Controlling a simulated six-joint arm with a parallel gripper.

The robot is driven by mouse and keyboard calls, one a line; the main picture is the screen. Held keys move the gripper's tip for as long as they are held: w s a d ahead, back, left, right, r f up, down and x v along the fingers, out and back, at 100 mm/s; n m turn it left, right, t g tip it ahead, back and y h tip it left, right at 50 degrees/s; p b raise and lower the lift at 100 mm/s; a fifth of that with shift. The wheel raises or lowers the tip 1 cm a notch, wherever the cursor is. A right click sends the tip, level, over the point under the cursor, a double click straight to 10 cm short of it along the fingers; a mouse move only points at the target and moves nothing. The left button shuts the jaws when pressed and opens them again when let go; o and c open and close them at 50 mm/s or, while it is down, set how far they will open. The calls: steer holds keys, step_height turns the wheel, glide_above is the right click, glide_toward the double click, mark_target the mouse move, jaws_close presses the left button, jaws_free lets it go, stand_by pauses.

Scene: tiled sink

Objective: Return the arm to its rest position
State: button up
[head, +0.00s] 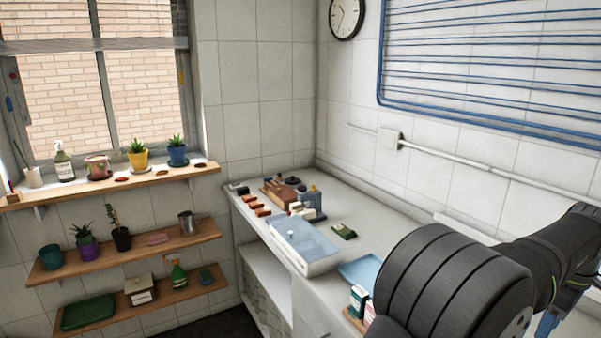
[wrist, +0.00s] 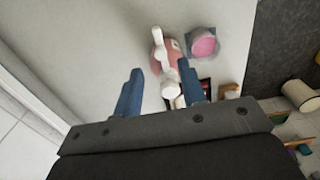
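My arm (head: 455,285) reaches in dark grey across the lower right of the head view. My gripper (wrist: 158,76) shows in the wrist view as two blue fingers spread well apart. It is open, and nothing is held against either finger. A pink and white bottle (wrist: 158,50) with a white nozzle shows between and beyond the fingers, apparently below them on a pale surface. A bit of blue at the right edge of the head view (head: 548,322) may be part of the gripper; the rest is hidden by the arm or out of frame.
A pink-topped round container (wrist: 203,44) is beside the bottle. A white cup (wrist: 299,95) lies at the right. On the counter, a pale blue box (head: 304,243), a blue tray (head: 360,270) and small items stand left of my arm. Shelves (head: 130,248) hold plants at left.

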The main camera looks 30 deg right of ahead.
step_height(320, 180, up, 12)
step_height(320, 180, down, 17)
steer(key=shift+f, duration=0.1)
steer(key=shift+a+r+m, duration=0.2)
steer(key=shift+a+m, duration=0.05)
steer(key=shift+m, duration=0.25)
steer(key=shift+w+a+m, duration=0.1)
steer(key=shift+a+m, duration=0.35)
steer(key=shift+m, duration=0.45)
